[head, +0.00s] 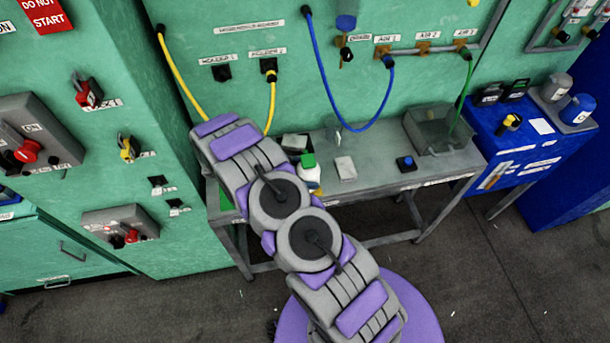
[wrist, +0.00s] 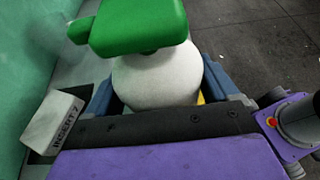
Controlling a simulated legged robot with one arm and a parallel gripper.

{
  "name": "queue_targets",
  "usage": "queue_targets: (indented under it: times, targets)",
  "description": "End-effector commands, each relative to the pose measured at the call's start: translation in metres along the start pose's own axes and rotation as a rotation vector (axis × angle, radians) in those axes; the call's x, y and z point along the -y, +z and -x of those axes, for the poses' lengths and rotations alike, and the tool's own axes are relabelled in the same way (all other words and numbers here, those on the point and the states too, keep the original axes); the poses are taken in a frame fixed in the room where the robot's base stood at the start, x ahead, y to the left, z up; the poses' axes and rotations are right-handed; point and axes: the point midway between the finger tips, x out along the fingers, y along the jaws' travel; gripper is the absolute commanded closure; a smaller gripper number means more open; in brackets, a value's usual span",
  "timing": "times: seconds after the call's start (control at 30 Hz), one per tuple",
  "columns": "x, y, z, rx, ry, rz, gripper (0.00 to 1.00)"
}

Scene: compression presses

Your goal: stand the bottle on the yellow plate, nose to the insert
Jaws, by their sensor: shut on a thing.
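The bottle is white with a green cap (wrist: 140,22) and a round white body (wrist: 155,78). It also shows in the head view (head: 309,174) at the left part of the bench, beside my arm. My gripper (wrist: 160,88) is shut on the bottle's body, one blue-grey finger on each side. The cap's nose points left in the wrist view. The insert (wrist: 52,122), a pale labelled block, lies left of the bottle, apart from it. Only a sliver of the yellow plate (wrist: 202,98) shows by the bottle; whether the bottle touches it cannot be told.
The grey bench (head: 375,178) also holds a white block (head: 345,168), a blue-buttoned box (head: 406,163) and a grey tray (head: 436,128). The green panel wall with a hanging blue hose (head: 385,100) and yellow cables stands behind. A blue cabinet (head: 530,150) is at right.

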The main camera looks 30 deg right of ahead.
Motion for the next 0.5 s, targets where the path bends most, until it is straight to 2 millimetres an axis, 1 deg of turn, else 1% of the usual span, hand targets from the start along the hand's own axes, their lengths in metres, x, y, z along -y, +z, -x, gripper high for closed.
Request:
queue_targets:
  times: [0.03, 0.33, 0.37, 0.5]
  targets:
    - [0.0002, -0.0041, -0.0004, 0.002, 0.002, 0.001, 0.64]
    - [0.0018, -0.0063, 0.0052, 0.009, 0.003, -0.002, 0.64]
    - [0.0018, -0.0067, 0.0051, 0.008, 0.003, -0.002, 0.12]
    - [0.0014, -0.0058, 0.0032, 0.006, 0.002, -0.002, 0.0]
